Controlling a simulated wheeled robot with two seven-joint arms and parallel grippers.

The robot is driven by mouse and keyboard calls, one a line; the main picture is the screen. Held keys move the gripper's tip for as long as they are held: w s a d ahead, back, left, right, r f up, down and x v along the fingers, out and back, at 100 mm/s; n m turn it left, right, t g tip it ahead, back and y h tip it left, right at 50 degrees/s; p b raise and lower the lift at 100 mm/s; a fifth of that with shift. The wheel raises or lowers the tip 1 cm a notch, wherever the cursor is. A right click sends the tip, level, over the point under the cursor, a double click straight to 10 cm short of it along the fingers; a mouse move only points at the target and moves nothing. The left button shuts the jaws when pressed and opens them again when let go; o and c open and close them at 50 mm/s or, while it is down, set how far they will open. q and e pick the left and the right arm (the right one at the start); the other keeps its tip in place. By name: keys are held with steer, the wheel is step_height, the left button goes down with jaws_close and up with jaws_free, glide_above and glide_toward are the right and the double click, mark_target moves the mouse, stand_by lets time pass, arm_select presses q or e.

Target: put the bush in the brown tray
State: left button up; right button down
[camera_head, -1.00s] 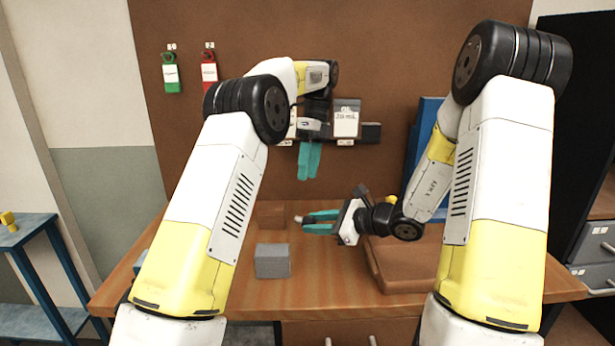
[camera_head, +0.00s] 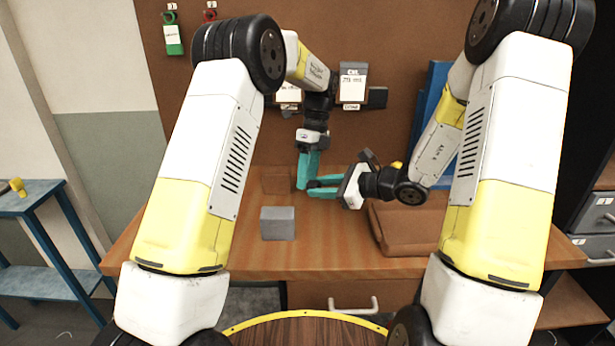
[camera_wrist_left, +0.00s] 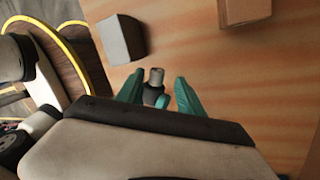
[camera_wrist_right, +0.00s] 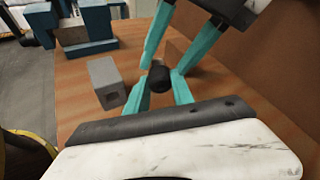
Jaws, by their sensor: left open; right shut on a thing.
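The bush (camera_wrist_left: 156,75) is a small cylinder with a pale metal end and a dark body; it looks dark in the right wrist view (camera_wrist_right: 160,78). My right gripper (camera_head: 318,187) is shut on it above the table. My left gripper (camera_head: 304,182) points down at the same spot, open, with its teal fingers on either side of the bush in the left wrist view. I cannot tell whether they touch it. In the head view the fingers hide the bush. The brown tray (camera_head: 402,246) lies on the table at right, partly behind my right arm.
A grey hollow block (camera_head: 278,223) stands on the table left of the grippers. A brown block (camera_head: 274,180) stands behind it. A blue panel (camera_head: 437,85) rises at the back right. The front middle of the table is clear.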

arm_select(q)
jaws_close()
arm_select(e)
steer(key=c, duration=1)
jaws_free()
